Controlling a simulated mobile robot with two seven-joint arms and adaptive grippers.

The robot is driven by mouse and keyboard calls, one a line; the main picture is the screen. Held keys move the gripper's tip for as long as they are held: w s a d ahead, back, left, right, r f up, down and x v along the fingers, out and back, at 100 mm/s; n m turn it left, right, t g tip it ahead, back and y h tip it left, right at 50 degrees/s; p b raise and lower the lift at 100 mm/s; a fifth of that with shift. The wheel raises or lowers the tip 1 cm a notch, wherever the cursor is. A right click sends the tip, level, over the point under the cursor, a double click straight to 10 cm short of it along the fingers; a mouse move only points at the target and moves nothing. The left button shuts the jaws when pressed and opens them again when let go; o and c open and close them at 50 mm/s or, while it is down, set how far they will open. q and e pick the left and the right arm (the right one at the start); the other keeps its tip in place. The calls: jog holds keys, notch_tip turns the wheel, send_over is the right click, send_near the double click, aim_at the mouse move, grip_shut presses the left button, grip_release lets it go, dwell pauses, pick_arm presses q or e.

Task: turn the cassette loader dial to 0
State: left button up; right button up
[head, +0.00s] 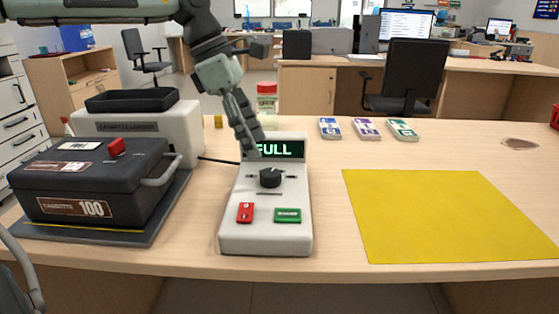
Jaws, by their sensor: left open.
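The cassette loader control box (265,238) is a white sloped unit on the counter, with a black round dial (270,178) in its upper middle. The number the dial points to is too small to read. Its display (283,149) shows green letters reading "FULL", its left end partly covered by my finger. My left gripper (251,148) comes down from the upper left, open and empty. Its fingertips are in front of the display, above and left of the dial, apparently apart from it. My right gripper is not in view.
A red button (245,212) and a green button (287,215) sit below the dial. A dark cassette (75,190) and the white loader (190,128) stand at left. Banded note bundles (367,127) lie behind. A yellow mat (445,215) lies at right, bare.

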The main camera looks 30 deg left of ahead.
aim_at(269, 173)
pick_arm(q)
jog(key=x, duration=0.7)
jog(key=shift+s, duration=0.1)
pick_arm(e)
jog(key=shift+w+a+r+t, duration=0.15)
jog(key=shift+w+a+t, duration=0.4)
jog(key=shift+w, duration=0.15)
pick_arm(q)
jog(key=shift+c, duration=0.4)
